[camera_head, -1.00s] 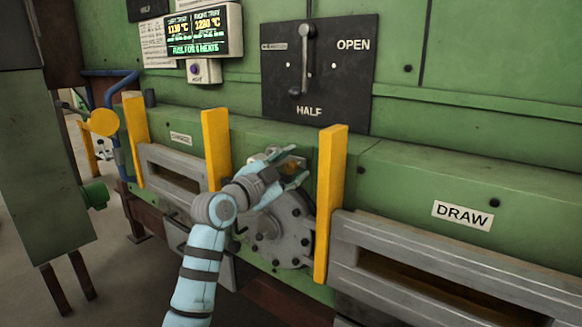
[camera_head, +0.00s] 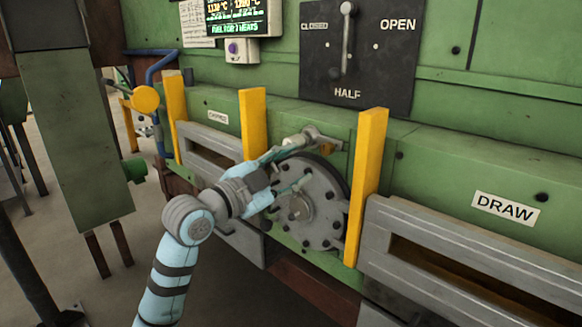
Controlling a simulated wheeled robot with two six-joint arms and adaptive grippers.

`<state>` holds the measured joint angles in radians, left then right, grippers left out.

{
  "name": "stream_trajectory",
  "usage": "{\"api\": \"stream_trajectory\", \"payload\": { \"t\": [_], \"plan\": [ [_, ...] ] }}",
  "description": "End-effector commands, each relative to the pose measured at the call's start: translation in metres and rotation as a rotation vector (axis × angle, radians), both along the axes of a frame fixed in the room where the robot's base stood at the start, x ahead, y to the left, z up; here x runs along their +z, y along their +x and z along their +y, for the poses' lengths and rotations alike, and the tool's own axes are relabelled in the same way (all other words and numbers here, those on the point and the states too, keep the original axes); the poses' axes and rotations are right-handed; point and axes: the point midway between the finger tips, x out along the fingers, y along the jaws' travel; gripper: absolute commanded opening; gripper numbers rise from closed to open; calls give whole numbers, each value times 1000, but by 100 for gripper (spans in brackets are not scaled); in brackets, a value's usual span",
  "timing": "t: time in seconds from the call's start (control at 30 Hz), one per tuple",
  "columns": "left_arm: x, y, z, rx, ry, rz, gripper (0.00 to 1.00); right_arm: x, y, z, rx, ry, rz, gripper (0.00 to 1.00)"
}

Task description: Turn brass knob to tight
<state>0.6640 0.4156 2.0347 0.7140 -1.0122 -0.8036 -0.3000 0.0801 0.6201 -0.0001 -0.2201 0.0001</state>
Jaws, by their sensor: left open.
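A small brass-coloured piece (camera_head: 327,149), which may be the brass knob, shows just right of my left gripper's fingertips, under a grey metal arm (camera_head: 318,136). Most of it is hidden, and I cannot tell how it is turned. My left gripper (camera_head: 304,161) is open, its two fingers pointing right in front of the upper part of a round grey bolted cover (camera_head: 318,220). Nothing shows between the fingers. I cannot tell whether the upper finger touches the grey arm. My right gripper is not in view.
Yellow posts (camera_head: 366,190) (camera_head: 252,122) flank the round cover. A grey slotted frame (camera_head: 450,262) lies right, below the DRAW label (camera_head: 505,208). A black lever panel (camera_head: 385,70) is above. Open floor lies at the lower left.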

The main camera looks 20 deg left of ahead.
Motion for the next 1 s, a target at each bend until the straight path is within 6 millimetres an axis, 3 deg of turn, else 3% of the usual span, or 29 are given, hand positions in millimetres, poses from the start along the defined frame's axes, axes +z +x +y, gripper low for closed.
{"api": "stream_trajectory", "payload": {
  "t": [0.07,0.17,0.23,0.33,0.47,0.57,0.9,1.0],
  "plan": [
    [-1,0,1,2,2,17,44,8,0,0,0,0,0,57],
    [-5,-5,9,15,8,95,44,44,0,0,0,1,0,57],
    [-1,-16,12,17,-200,199,44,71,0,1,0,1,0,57],
    [1,-23,11,2,-519,287,44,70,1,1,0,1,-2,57],
    [3,-19,8,-16,-724,338,44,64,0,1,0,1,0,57],
    [3,-6,3,-16,-739,342,44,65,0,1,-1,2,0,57],
    [3,80,-32,-17,-733,344,44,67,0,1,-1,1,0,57],
    [3,97,-39,-16,-731,344,44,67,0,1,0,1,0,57]
  ]
}}
